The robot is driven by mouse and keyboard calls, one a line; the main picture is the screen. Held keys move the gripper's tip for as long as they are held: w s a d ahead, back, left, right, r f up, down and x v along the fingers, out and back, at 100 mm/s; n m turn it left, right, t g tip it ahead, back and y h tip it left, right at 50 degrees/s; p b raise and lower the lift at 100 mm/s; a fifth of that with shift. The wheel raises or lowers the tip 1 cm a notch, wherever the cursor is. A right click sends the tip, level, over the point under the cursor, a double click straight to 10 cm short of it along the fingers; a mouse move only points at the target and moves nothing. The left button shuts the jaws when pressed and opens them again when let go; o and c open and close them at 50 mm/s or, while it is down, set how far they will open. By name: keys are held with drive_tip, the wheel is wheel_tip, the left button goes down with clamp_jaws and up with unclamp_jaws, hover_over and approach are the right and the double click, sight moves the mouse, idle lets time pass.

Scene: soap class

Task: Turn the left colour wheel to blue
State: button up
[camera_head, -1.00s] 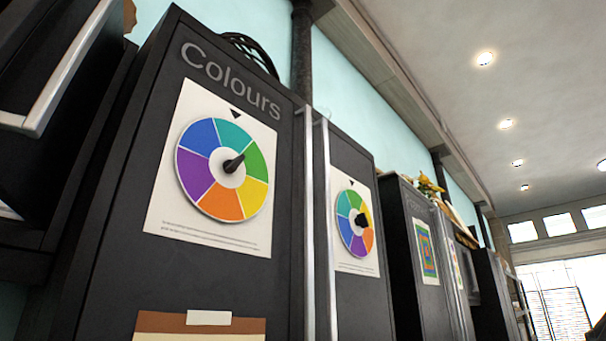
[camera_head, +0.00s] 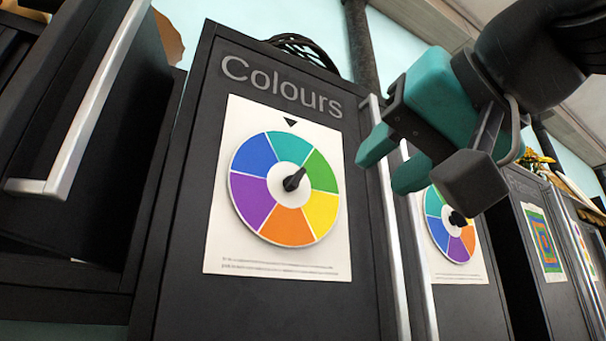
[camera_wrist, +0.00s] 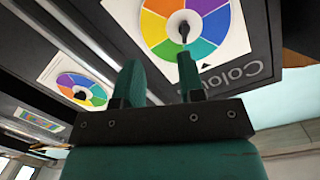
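The left colour wheel (camera_head: 285,189) is on a white poster (camera_head: 226,255) on a dark cabinet door marked "Colours". Its teal sector is at the top, under the black triangle (camera_head: 290,122); blue is just to the left of teal. The black knob (camera_head: 294,180) at its centre points to the upper right. My gripper (camera_head: 393,160) has teal fingers. It is open and empty, to the right of the left wheel and apart from it. In the wrist view the wheel (camera_wrist: 157,30) appears upside down beyond my gripper (camera_wrist: 160,67).
A second colour wheel (camera_head: 449,224) is on the door to the right, partly behind my gripper. Long metal handles (camera_head: 388,230) run down between the two doors. A dark cabinet with a metal handle (camera_head: 90,110) juts out at the left.

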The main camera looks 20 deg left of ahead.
wheel_tip(320, 180, up, 5)
drive_tip(key=s+y, duration=0.1)
drive_tip(key=m+p, duration=0.1)
drive_tip(key=p, duration=0.9)
approach(301, 175)
drive_tip(key=shift+t, duration=0.3)
drive_tip(key=x, duration=0.8)
drive_tip(key=shift+w+a, duration=0.2)
drive_tip(key=shift+a, duration=0.15)
drive_tip(key=shift+w+a+f+p, duration=0.15)
drive_tip(key=shift+w+a+p, duration=0.15)
drive_tip(key=shift+w+a, duration=0.15)
clamp_jaws()
